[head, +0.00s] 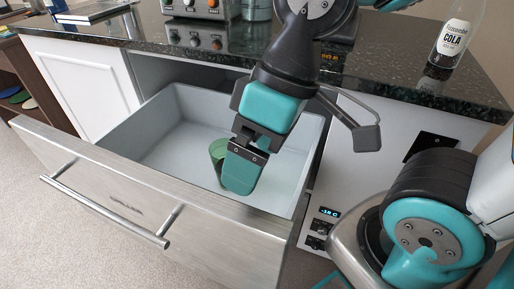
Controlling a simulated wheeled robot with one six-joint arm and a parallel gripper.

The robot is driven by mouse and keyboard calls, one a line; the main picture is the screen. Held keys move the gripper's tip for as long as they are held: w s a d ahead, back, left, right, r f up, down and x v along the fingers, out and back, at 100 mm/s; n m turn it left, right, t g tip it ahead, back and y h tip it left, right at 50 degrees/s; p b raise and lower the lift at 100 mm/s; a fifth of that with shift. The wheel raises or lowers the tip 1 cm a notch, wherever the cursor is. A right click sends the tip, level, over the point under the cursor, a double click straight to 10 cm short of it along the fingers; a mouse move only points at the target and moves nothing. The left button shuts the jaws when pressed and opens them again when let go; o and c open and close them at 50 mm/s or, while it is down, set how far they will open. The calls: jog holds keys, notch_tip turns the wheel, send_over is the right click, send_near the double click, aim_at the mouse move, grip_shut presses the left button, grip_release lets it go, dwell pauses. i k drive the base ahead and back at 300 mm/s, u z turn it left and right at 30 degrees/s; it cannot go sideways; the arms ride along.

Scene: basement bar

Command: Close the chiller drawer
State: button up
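The chiller drawer (200,210) stands open, pulled out from under the counter. It has a brushed-metal front, a bar handle (108,212) and a pale grey inner bin. My gripper (243,172) has teal fingers and points down over the inside of the drawer, behind its front panel. The finger gap is not clearly visible.
A control panel (322,222) with a lit display is right of the drawer. Carpet (60,240) lies clear in front.

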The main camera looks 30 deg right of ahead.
aim_at(151, 178)
jog(key=z, duration=0.15)
jog(key=k, duration=0.65)
jog(key=u, duration=1.25)
jog(key=i, duration=0.5)
